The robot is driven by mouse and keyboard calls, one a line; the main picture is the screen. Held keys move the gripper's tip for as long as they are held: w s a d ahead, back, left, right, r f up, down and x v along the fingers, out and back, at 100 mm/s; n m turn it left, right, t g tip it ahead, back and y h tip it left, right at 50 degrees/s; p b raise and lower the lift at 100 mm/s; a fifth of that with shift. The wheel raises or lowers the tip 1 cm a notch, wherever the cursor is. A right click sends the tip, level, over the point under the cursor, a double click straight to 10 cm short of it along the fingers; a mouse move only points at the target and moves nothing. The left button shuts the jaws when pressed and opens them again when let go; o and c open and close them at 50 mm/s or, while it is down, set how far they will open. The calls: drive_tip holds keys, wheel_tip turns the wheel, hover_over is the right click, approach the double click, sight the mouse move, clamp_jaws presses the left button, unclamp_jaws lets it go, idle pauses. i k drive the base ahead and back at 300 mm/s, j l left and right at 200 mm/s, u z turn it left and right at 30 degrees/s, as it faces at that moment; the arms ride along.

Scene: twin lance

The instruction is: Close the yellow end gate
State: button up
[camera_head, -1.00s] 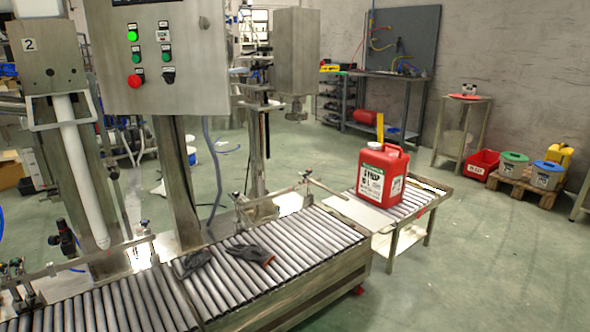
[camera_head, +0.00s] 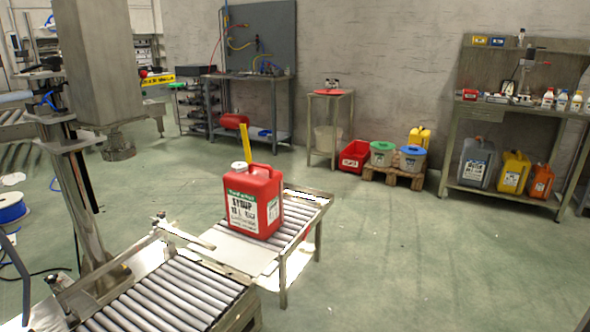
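A narrow yellow bar (camera_head: 243,145), which looks like the yellow end gate, stands upright just behind the red canister. Its lower part is hidden by the canister, so its hinge or mount cannot be seen. The red canister (camera_head: 255,203) with a white label and white cap stands upright on the short roller table (camera_head: 297,226) at the end of the conveyor. My gripper is not in view.
The main roller conveyor (camera_head: 178,298) lies at lower left, with a grey plate (camera_head: 236,247) between it and the short table. A grey machine column (camera_head: 97,62) stands at left. Open floor (camera_head: 420,255) lies right of the table. Benches and containers line the wall.

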sight(242, 127)
drive_tip(key=i+l+z, duration=0.15)
drive_tip(key=i+z, duration=0.3)
drive_tip(key=i, duration=0.15)
drive_tip(key=i+j+z, duration=0.1)
drive_tip(key=i+z, duration=0.35)
drive_tip(key=i, duration=3.15)
drive_tip(key=i+l, duration=0.1)
drive_tip(key=i, duration=0.65)
drive_tip(key=i+l+u, duration=0.15)
drive_tip(key=i, duration=0.6)
drive_tip(key=i+j+u, duration=0.1)
drive_tip(key=i+u, duration=0.6)
drive_tip(key=i+l+u, duration=0.15)
drive_tip(key=i+u, duration=0.2)
drive_tip(key=i+j+u, duration=0.15)
drive_tip(key=i+u, duration=0.5)
drive_tip(key=u, duration=0.15)
drive_tip(key=i+u, duration=0.65)
drive_tip(key=i, duration=0.4)
drive_tip(key=i+l+u, duration=0.15)
drive_tip(key=i+u, duration=0.15)
drive_tip(key=i, duration=0.4)
drive_tip(key=i+u, duration=0.4)
drive_tip(key=i+l+u, duration=0.15)
drive_tip(key=u, duration=0.25)
drive_tip(key=i+l+u, duration=0.25)
drive_tip(key=u, duration=0.15)
